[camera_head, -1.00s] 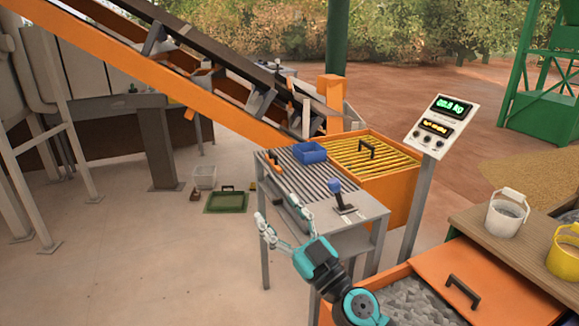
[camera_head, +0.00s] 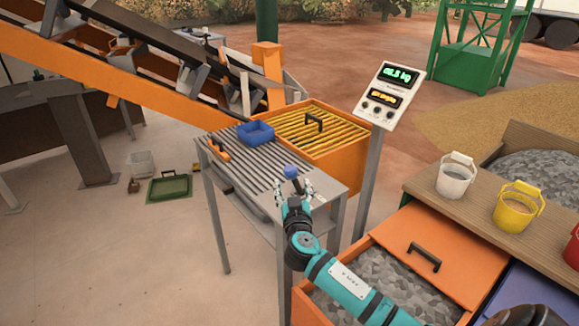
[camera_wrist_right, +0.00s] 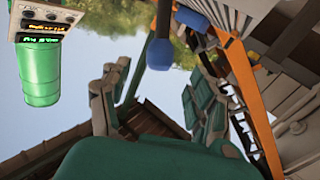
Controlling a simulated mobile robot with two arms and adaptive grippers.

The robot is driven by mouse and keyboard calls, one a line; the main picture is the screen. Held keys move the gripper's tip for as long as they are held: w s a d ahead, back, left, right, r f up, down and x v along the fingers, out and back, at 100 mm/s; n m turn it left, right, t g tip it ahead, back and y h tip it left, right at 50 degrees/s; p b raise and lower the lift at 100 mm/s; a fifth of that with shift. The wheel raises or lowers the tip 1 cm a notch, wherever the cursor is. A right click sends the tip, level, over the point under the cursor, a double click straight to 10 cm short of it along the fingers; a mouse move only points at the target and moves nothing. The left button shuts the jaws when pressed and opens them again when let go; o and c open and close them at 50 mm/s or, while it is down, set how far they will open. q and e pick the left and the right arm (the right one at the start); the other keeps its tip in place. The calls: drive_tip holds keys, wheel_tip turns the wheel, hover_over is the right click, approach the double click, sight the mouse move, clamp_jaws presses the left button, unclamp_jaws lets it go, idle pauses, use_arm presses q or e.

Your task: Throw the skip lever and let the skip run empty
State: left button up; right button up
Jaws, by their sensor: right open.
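The lever has a blue knob (camera_head: 291,172) and stands at the near right of the grey slatted table (camera_head: 262,172). My right gripper (camera_head: 296,188) is open at the lever, with its fingers just below the knob. In the right wrist view the blue knob (camera_wrist_right: 160,53) shows in the gap between the two spread fingers; I cannot tell whether they touch it. A weight display (camera_head: 390,88) on a post is lit with a green kg reading. An orange sloping conveyor frame (camera_head: 150,98) runs down from the upper left. My left gripper is out of view.
An orange-lidded gravel bin (camera_head: 440,250) and a shelf with a white bucket (camera_head: 456,178) and a yellow bucket (camera_head: 515,208) stand right. The floor at left is mostly clear.

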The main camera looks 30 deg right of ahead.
sight(291, 177)
drive_tip(key=p+x, duration=0.1)
drive_tip(key=x, duration=0.6)
drive_tip(key=shift+w+d+r, duration=0.1)
drive_tip(key=shift+w, duration=0.1)
drive_tip(key=shift+w+d, duration=0.25)
drive_tip(key=shift+w, duration=0.25)
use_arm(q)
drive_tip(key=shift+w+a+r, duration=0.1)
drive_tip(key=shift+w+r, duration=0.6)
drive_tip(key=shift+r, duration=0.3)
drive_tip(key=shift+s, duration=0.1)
use_arm(e)
drive_tip(key=shift+c, duration=0.5)
drive_tip(key=c, duration=1.1)
clamp_jaws()
drive_tip(key=shift+w+f, duration=0.1)
drive_tip(key=shift+f, duration=0.25)
